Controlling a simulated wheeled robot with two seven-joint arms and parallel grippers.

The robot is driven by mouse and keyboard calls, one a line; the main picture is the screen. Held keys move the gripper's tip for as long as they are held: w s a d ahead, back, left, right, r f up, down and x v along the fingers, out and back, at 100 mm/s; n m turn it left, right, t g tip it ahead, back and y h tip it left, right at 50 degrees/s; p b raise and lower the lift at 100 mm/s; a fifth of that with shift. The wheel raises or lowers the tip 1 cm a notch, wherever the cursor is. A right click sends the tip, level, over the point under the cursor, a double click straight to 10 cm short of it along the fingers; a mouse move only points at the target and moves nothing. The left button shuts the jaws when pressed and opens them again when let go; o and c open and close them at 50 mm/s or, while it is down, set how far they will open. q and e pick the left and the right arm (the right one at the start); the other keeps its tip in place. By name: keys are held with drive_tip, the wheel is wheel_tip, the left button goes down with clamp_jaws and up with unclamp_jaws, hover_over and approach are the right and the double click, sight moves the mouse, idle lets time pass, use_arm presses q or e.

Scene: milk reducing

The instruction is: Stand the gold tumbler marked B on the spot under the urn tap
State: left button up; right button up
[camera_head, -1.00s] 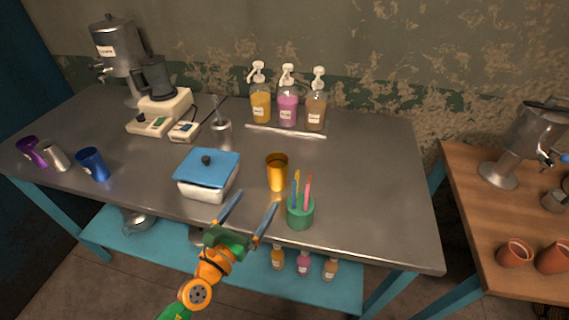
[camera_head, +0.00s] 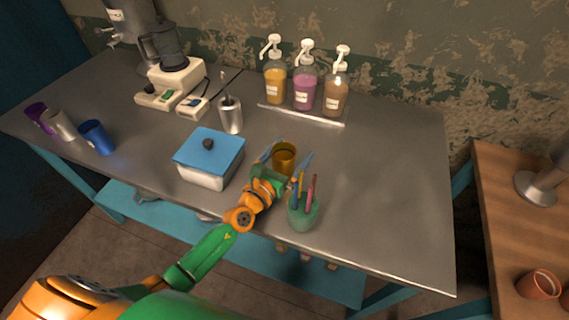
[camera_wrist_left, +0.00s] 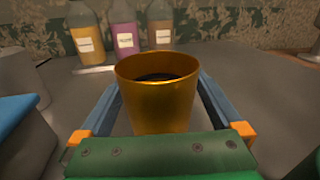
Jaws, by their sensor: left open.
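The gold tumbler (camera_head: 284,155) stands upright on the metal table, and no letter shows on the side I see. My left gripper (camera_head: 287,158) is open, with one finger on each side of the tumbler. In the left wrist view the tumbler (camera_wrist_left: 157,100) stands between the two blue fingers (camera_wrist_left: 160,100), with its base hidden by the green palm. A steel urn (camera_head: 130,22) stands at the back left of the table, cut off at the top. The spot under its tap cannot be made out. My right gripper is not in view.
A blue-lidded box (camera_head: 208,158) stands left of the gripper, and a green pen cup (camera_head: 302,212) stands close on its right. Pump bottles (camera_head: 304,88) stand behind. A steel holder (camera_head: 231,115), a blender (camera_head: 172,70) and a blue cup (camera_head: 97,138) are farther left.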

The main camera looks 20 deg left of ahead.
use_arm(q)
drive_tip(key=shift+s+r, duration=0.1)
drive_tip(key=shift+s, duration=0.05)
drive_tip(key=c, duration=1.5)
drive_tip(key=shift+r, duration=0.1)
drive_tip(key=shift+c, duration=0.2)
drive_tip(key=shift+r+p, duration=0.3)
drive_tip(key=shift+p, duration=0.05)
wheel_tip(320, 180, up, 3)
drive_tip(key=p, duration=0.2)
drive_tip(key=shift+a+p, duration=0.15)
drive_tip(key=shift+p, duration=0.15)
drive_tip(key=s+a+r+p, duration=0.3)
drive_tip(key=s+a+r, duration=0.5)
drive_tip(key=s, duration=0.3)
drive_tip(key=shift+s+r, duration=0.15)
drive_tip(key=shift+r, duration=0.35)
